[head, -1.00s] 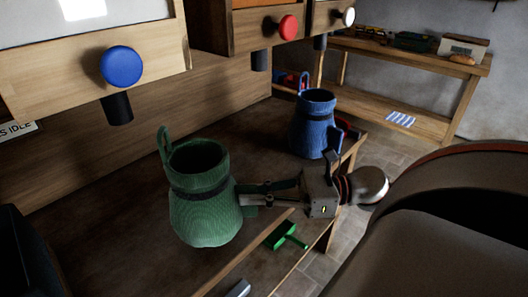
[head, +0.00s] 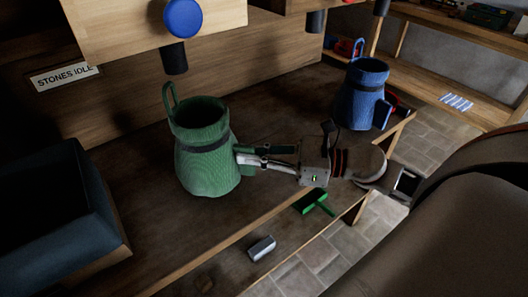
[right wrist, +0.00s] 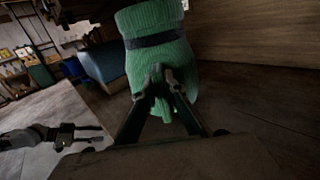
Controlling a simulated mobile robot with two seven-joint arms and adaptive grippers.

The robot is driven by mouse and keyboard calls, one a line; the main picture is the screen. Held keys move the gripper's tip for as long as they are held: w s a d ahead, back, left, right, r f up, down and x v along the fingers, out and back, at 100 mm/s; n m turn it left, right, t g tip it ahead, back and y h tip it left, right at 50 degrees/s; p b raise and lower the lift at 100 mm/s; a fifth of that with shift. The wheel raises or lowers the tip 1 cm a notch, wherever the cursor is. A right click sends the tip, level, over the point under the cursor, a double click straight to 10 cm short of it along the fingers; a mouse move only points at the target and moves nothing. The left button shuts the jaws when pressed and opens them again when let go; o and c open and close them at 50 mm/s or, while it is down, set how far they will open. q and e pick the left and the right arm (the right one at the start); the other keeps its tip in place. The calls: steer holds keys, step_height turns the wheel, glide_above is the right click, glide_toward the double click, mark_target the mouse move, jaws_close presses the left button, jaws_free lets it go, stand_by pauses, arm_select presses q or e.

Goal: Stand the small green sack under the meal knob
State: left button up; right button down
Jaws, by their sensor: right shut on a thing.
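The green sack (head: 207,158), open-topped with a dark band and a loop at its rim, stands upright over the bench, in front of and slightly right of the dark spout (head: 173,58) below the blue knob (head: 183,18). I cannot tell whether its base touches the bench. My right gripper (head: 246,157) is shut on the tab at the sack's right side; the right wrist view shows the fingers (right wrist: 163,90) closed there against the sack (right wrist: 160,50). My left gripper (right wrist: 82,136) shows only in the right wrist view, open and empty. No knob label is readable.
A blue sack (head: 362,97) stands at the bench's far right. A dark bin (head: 95,190) is at the left. A green tool (head: 315,202) and a small metal block (head: 262,248) lie near the front edge. More spouts (head: 316,21) hang to the right.

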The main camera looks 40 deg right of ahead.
mark_target(242, 173)
steer(key=shift+p+x, duration=0.55)
steer(key=shift+x, duration=0.65)
steer(key=shift+f+b, duration=0.6)
steer(key=shift+f, duration=0.15)
steer(key=shift+w+f, duration=0.15)
steer(key=shift+f, duration=0.1)
steer(key=shift+r, duration=0.1)
steer(key=c, duration=2)
jaws_free()
arm_select(q)
steer(key=shift+s+f, duration=0.25)
steer(key=shift+f, duration=0.1)
arm_select(e)
steer(key=v, duration=1.2)
